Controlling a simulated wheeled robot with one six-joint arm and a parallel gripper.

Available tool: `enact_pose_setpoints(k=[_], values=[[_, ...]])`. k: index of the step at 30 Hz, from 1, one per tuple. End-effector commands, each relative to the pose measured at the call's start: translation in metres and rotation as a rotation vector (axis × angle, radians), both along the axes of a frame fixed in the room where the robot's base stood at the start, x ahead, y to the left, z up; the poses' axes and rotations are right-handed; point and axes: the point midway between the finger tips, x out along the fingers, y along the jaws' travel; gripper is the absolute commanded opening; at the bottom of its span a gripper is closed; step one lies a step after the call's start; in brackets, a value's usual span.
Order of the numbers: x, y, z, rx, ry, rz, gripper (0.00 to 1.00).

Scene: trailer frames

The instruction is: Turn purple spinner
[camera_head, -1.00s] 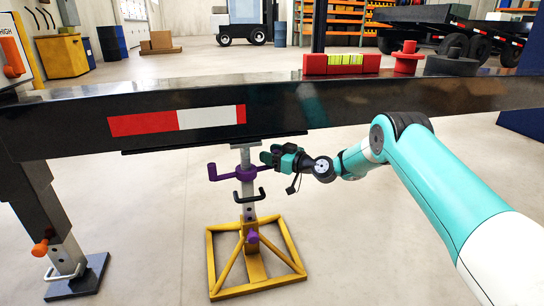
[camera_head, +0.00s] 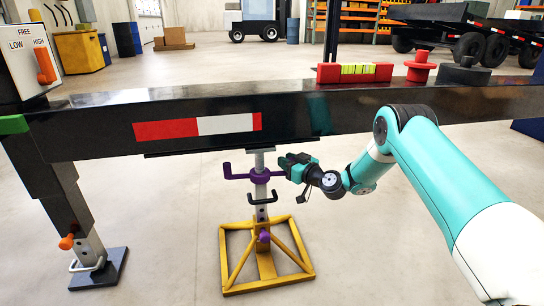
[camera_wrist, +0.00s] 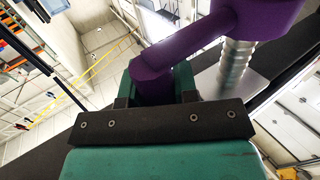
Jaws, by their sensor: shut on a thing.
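The purple spinner (camera_head: 259,177) sits around the upright screw of the yellow-footed jack stand (camera_head: 268,287), under the black trailer beam. One of its arms with an upturned end points left, and another reaches right to my gripper (camera_head: 287,165). In the wrist view the spinner (camera_wrist: 195,40) fills the upper middle, with the threaded screw (camera_wrist: 236,68) beside it. My gripper (camera_wrist: 155,92) is shut on the end of the purple arm, which lies between its green jaws.
The black beam (camera_head: 300,112) runs just above my gripper, with a red level (camera_head: 355,72) and red knob (camera_head: 420,68) on top. A black handle (camera_head: 262,197) and purple knob (camera_head: 264,236) are lower on the stand. A trailer leg (camera_head: 85,220) stands left. The floor around is clear.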

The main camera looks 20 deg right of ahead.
Motion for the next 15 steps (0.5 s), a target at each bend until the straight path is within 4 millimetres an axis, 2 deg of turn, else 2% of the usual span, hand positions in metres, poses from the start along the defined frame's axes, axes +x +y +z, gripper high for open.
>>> enact_pose_setpoints(k=[1, 13, 14, 15], values=[[-0.0024, -0.0081, 0.0009, 0.000, 0.004, -0.022, 0.00], [-0.0023, -0.0080, -0.0009, 0.000, 0.001, -0.020, 0.00], [-0.0024, -0.0084, -0.0008, 0.000, 0.001, -0.020, 0.34], [-0.0024, -0.0087, -0.0008, 0.000, 0.001, -0.020, 0.43]])
